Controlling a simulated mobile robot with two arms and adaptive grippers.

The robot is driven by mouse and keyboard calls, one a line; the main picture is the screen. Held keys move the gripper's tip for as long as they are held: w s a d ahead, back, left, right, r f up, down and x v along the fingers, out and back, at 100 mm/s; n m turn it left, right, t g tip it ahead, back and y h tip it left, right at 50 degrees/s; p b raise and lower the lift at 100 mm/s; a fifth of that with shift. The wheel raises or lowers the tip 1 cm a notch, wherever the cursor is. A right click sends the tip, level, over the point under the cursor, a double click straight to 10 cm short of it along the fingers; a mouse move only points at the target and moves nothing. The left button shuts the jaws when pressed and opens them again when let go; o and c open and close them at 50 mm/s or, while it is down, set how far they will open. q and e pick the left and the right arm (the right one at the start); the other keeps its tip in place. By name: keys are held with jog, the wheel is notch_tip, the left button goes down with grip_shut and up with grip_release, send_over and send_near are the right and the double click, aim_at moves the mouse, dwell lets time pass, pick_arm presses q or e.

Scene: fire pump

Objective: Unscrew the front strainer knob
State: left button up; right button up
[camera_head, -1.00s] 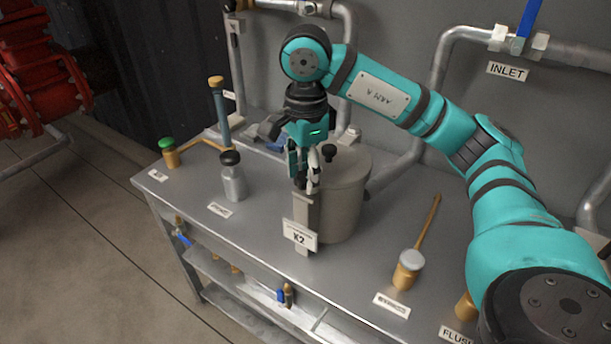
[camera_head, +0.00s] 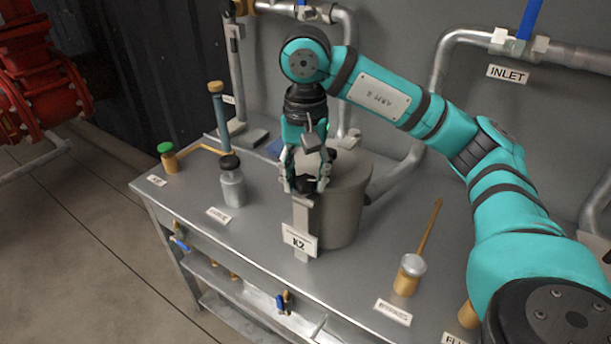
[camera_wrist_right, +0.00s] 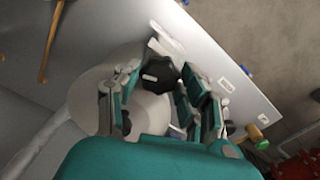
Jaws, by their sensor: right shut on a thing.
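The strainer is a grey cylindrical pot (camera_head: 347,210) on the metal bench, with a bracket and a K2 plate (camera_head: 299,241) at its front. The front strainer knob (camera_head: 306,184) is black and sits at the top of this bracket; it also shows as a lobed black knob in the right wrist view (camera_wrist_right: 157,76). My right gripper (camera_head: 306,186) points down over it, one finger on each side, shut on the knob. In the right wrist view my gripper (camera_wrist_right: 155,85) has its fingers around the knob. A second dark knob is partly hidden behind a finger there. My left gripper is not in view.
A grey bottle-like valve with a black cap (camera_head: 232,182) and a green-capped fitting (camera_head: 168,157) stand left on the bench. A brass valve with a long handle (camera_head: 411,273) stands right. Pipes run along the back wall.

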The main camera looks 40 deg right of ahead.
aim_at(306, 179)
jog(key=n, duration=0.4)
jog(key=shift+r, duration=0.15)
jog(key=shift+n, duration=2.1)
jog(key=o, duration=1.2)
jog(key=shift+c, duration=0.2)
notch_tip(306, 179, up, 12)
